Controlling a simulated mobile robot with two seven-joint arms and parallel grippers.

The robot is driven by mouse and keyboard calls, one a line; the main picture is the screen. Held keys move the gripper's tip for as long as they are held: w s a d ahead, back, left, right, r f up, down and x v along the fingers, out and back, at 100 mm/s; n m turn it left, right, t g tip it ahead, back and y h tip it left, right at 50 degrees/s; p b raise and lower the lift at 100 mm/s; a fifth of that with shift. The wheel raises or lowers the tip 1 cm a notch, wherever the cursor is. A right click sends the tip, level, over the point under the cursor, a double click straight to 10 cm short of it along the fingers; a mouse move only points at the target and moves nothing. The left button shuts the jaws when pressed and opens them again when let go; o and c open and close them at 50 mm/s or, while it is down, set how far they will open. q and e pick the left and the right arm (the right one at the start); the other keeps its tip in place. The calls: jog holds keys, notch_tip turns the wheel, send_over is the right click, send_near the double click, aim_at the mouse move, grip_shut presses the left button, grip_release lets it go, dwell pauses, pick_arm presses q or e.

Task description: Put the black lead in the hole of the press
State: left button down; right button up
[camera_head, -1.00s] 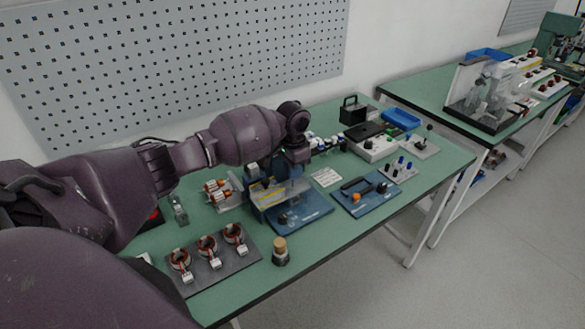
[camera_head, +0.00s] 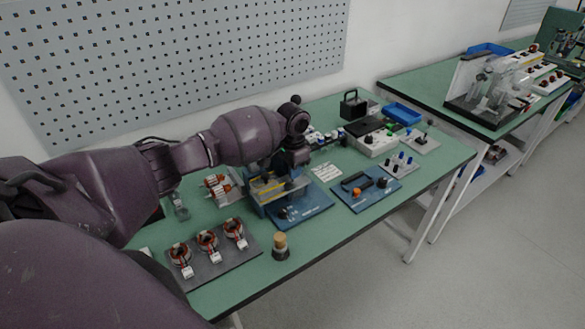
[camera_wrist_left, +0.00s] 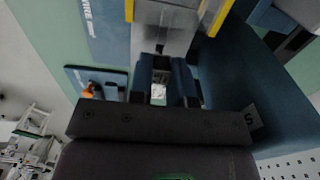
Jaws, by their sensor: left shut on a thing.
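The press (camera_head: 310,208), blue with yellow-edged guards, stands mid-table in the head view. In the left wrist view its grey metal part (camera_wrist_left: 165,38) and blue plate (camera_wrist_left: 105,30) lie just beyond the fingers. My left gripper (camera_head: 291,172) is at the press, partly hidden by its own wrist. In the left wrist view the gripper (camera_wrist_left: 162,78) is shut on a small dark piece between the fingers, which appears to be the black lead. The lead is mostly hidden, and the hole cannot be made out. My right gripper is not in view.
A grey tray with several copper-wound stators (camera_head: 208,240) and a cork-topped jar (camera_head: 281,246) are in front. A blue board (camera_head: 367,190), a peg stand (camera_head: 399,165) and a white instrument box (camera_head: 371,144) are to the right. Bare green table lies along the front edge.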

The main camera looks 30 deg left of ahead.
pick_arm(q)
jog(key=shift+f, duration=0.15)
jog(key=shift+f, duration=0.85)
jog(key=c, duration=1)
grip_release()
jog(key=shift+r, duration=0.55)
notch_tip(320, 180, up, 10)
jog(key=shift+f, duration=0.25)
jog(key=shift+r, duration=0.15)
